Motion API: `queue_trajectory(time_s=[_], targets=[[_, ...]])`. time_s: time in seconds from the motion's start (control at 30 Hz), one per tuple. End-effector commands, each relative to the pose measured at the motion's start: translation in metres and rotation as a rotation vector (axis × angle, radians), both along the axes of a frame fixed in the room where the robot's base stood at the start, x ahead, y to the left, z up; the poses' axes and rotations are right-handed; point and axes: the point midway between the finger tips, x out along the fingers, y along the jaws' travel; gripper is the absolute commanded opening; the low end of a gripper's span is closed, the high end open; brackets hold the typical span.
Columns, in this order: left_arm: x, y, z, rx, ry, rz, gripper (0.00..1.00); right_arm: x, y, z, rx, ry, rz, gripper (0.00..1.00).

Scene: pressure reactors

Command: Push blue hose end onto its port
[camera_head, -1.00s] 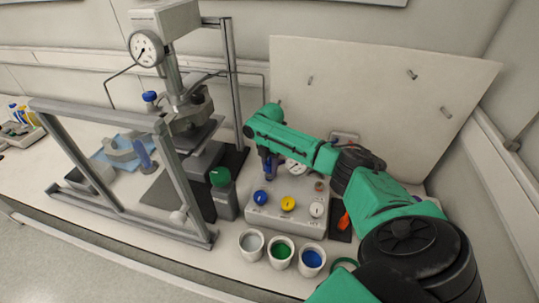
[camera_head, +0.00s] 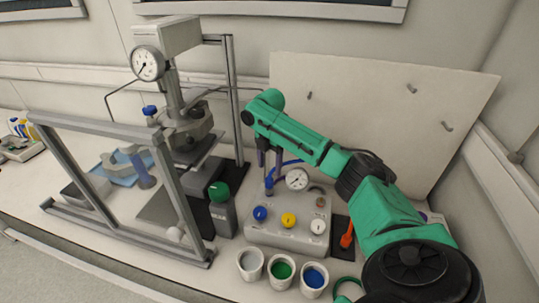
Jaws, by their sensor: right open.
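The blue hose (camera_head: 289,162) shows as a short arc just right of my right gripper's fingers, and the rest goes out of sight behind my arm. A blue upright end piece (camera_head: 268,183) stands at the back left of the grey control box (camera_head: 287,235), below the fingertips. It appears to be on or at a port there, but I cannot tell how far it is seated. My right gripper (camera_head: 268,168) points down over it, open, with its two dark fingers apart. My left gripper is not in view.
The box carries a gauge (camera_head: 297,179) and blue, yellow and white knobs. Three cups (camera_head: 282,271) stand in front. A green-capped bottle (camera_head: 221,212) and the reactor stand (camera_head: 180,110) are at left. An orange-handled tool (camera_head: 347,235) lies at right, and a white panel (camera_head: 390,120) stands behind.

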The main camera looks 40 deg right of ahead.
Motion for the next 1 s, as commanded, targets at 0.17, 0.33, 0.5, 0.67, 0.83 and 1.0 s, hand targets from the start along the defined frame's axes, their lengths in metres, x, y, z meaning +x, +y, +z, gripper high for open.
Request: queue_trajectory(time_s=[0.17,0.33,0.5,0.67,0.83,1.0], targets=[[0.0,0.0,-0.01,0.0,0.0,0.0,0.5,0.001,0.0,0.039,0.0,-0.004,0.001,0.72],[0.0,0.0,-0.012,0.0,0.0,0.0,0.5,0.0,0.0,0.057,0.0,-0.001,0.0,0.72],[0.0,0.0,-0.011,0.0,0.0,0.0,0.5,0.0,0.0,0.059,0.0,0.001,0.0,0.72],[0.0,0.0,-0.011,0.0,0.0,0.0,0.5,0.0,0.0,0.059,0.0,0.0,0.0,0.72],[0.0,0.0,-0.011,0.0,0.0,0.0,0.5,0.0,0.0,0.059,0.0,0.0,0.0,0.72],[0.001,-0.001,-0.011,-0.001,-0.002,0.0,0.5,0.0,0.0,0.059,0.0,0.0,0.0,0.72]])
